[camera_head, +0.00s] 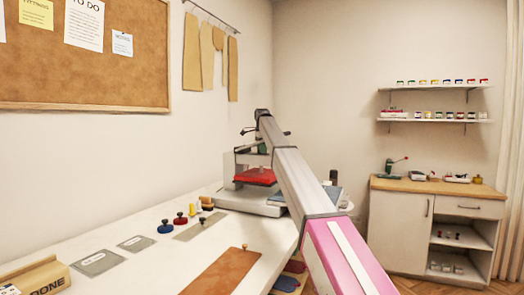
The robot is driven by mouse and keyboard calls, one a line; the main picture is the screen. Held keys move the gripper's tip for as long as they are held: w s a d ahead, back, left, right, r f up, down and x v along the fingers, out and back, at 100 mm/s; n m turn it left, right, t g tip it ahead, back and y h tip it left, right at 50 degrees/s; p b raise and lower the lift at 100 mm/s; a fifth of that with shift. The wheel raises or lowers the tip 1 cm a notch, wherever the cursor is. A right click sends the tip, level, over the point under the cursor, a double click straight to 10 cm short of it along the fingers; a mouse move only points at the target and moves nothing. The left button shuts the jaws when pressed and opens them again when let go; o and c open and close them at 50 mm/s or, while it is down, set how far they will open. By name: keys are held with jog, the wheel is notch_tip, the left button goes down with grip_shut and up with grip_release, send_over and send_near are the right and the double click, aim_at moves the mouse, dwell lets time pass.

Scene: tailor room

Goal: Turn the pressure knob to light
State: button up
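A press-like machine (235,192) stands at the far end of the white worktable, with a pale base, a clear upright panel and a red block (254,176) in its middle. A small green part shows above the red block. I cannot make out a pressure knob or its marking at this size. My arm reaches from the lower right up to the machine and covers its right side. My gripper cannot be made out; the arm's far end is small and dark above the machine, and what lies behind it is hidden.
The worktable (130,222) carries a brown mat (222,272), grey plates, red and blue knobbed pieces (180,219) and a wooden "DONE" box (36,278). A wood-topped cabinet (400,225) stands at the right, below shelves of small jars. Pattern pieces hang on the wall.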

jog(key=shift+n, duration=0.3)
jog(key=n, duration=0.4)
jog(key=shift+n, duration=0.3)
jog(key=n, duration=0.5)
dwell(0.6)
jog(key=o, duration=0.9)
notch_tip(320, 180, up, 11)
jog(key=shift+f, duration=0.1)
